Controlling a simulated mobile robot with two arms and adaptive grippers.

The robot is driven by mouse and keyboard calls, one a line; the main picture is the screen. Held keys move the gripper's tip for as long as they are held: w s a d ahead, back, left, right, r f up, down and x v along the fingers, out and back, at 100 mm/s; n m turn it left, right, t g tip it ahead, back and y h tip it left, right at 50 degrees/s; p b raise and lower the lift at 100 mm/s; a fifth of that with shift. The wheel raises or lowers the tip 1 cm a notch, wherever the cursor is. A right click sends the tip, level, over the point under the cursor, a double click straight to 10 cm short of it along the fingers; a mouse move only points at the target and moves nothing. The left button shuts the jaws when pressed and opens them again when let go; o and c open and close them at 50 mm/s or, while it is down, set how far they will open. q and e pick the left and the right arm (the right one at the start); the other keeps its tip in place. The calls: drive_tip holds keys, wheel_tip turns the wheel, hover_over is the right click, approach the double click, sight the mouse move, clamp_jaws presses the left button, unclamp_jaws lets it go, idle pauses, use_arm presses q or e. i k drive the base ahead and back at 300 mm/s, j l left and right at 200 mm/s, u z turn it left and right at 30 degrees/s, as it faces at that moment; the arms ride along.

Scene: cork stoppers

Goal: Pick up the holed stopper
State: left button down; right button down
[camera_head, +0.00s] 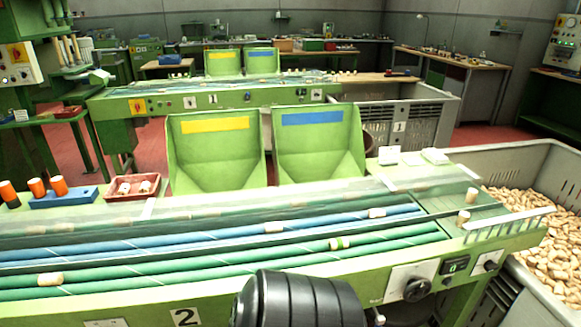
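Several cork stoppers lie on the green sorting table in front of me. One stopper (50,279) is at the left on a green roller, and a stopper with a green mark (340,243) is right of the middle. Another stopper (377,213) lies on the blue roller. Two stoppers, one nearer (464,216) and one farther (471,195), are at the right end. A small red tray (147,192) holds light stoppers at the left. No hole can be made out in any stopper at this size. Neither of my grippers can be seen.
Two green chutes, one yellow-marked (215,150) and one blue-marked (318,145), stand behind the rollers. A blue block (65,198) with orange-topped pieces is at the left. A grey crate (500,158) full of corks stands right. A dark rounded part of mine blocks the bottom middle.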

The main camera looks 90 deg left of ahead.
sight(125, 188)
drive_tip(key=k+l+u, duration=0.1)
drive_tip(key=u, duration=3.65)
